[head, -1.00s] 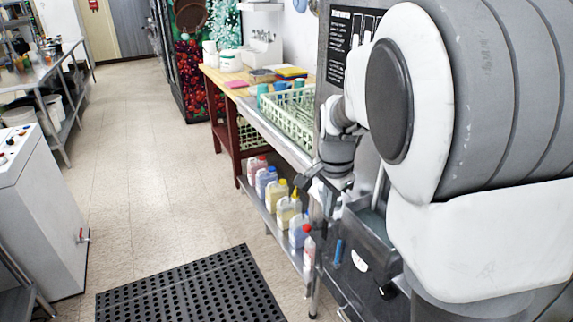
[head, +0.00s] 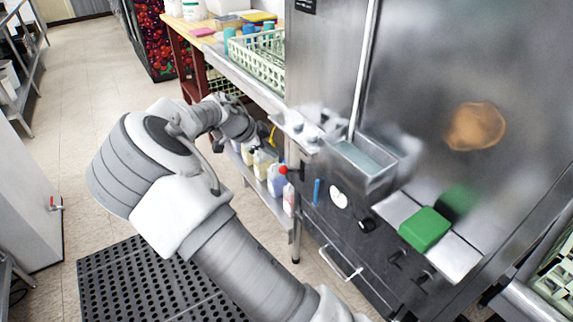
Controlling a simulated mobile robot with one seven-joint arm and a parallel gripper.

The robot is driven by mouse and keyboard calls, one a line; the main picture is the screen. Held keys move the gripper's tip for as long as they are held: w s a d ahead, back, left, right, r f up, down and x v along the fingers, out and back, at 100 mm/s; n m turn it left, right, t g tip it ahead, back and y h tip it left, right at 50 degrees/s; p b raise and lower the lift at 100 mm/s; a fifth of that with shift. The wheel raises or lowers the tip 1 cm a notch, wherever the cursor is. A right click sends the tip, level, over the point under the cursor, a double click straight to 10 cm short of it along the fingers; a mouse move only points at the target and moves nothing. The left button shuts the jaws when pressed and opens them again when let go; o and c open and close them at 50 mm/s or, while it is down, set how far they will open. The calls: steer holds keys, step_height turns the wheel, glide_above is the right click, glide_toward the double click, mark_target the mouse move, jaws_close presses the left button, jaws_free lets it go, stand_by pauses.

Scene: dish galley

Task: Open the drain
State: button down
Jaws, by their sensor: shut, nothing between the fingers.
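The steel dish machine (head: 420,90) fills the right side of the head view. A red ball knob (head: 284,169), apparently on a short dark lever, shows at its lower left edge, in front of the bottles; I cannot tell for sure that it works the drain. My gripper (head: 266,131) is shut and empty, above and slightly left of this knob, and appears apart from it. Its fingertips are small and partly blurred against the bottles and the machine's edge. A red-handled valve (head: 54,204) also shows on the pale cabinet at the left.
A steel tray (head: 360,165) and a green block (head: 425,229) sit on the machine's front. Below are a blue handle (head: 317,190) and a bar handle (head: 342,264). Bottles (head: 262,165) stand under the counter with the dish rack (head: 257,60). A black mat (head: 150,285) lies on open floor.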

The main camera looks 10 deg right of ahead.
mark_target(284, 172)
stand_by(0.3)
steer(key=b+x, duration=0.1)
steer(key=x, duration=0.9)
steer(key=shift+b, duration=0.35)
steer(key=shift+s+f, duration=0.1)
steer(key=shift+f, duration=0.05)
steer(key=shift+a+f, duration=0.15)
steer(key=shift+a, duration=0.05)
steer(key=shift+s+a+f+b, duration=0.15)
steer(key=shift+a+f+b, duration=0.05)
steer(key=shift+b, duration=0.2)
steer(key=shift+s+a+f+b, duration=0.15)
steer(key=shift+a+f+b, duration=0.2)
steer(key=shift+f+b, duration=0.25)
step_height(284, 172, down, 8)
steer(key=a+h+b, duration=0.1)
steer(key=b, duration=0.6)
steer(key=shift+s+a+t+h, duration=0.3)
steer(key=shift+s, duration=0.1)
